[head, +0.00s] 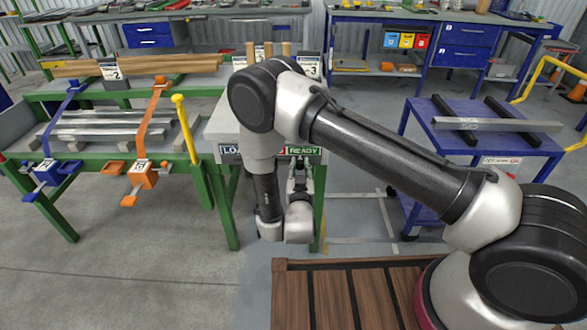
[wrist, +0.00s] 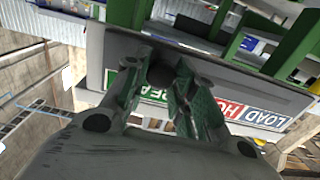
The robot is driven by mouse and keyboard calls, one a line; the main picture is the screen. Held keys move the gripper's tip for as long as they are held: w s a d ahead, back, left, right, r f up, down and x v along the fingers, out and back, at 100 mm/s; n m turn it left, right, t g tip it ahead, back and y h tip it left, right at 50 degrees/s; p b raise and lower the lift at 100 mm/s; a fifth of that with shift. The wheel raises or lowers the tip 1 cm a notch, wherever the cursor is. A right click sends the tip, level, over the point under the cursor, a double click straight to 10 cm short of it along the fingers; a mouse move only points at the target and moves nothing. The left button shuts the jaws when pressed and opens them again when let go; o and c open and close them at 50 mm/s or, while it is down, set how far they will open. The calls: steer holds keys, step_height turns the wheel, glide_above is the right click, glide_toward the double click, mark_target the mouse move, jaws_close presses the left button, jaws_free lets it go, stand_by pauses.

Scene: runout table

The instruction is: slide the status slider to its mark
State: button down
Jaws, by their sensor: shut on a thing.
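The status strip (wrist: 262,107) runs along the front edge of the pale table, with blue LOAD, red HOLD and green READY fields. In the head view, the green READY field (head: 303,150) shows just above my gripper (head: 300,182), and my arm hides the middle of the strip. In the wrist view, my gripper (wrist: 163,80) is shut on the slider's dark round knob (wrist: 160,75). The knob stands in front of the green READY field, which the fingers partly cover. The slider's mark cannot be made out.
A green bench (head: 215,190) with metal bars and orange and blue clamps stands to the left. A blue cart (head: 480,125) with bars on it stands to the right. The floor between the table and the cart is clear.

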steer(key=shift+d, duration=0.8)
steer(key=c, duration=1.2)
jaws_free()
steer(key=shift+d, duration=0.1)
steer(key=shift+o, duration=0.2)
steer(key=shift+s, duration=0.1)
steer(key=s, duration=0.7)
steer(key=shift+s, duration=0.2)
steer(key=shift+a, duration=0.2)
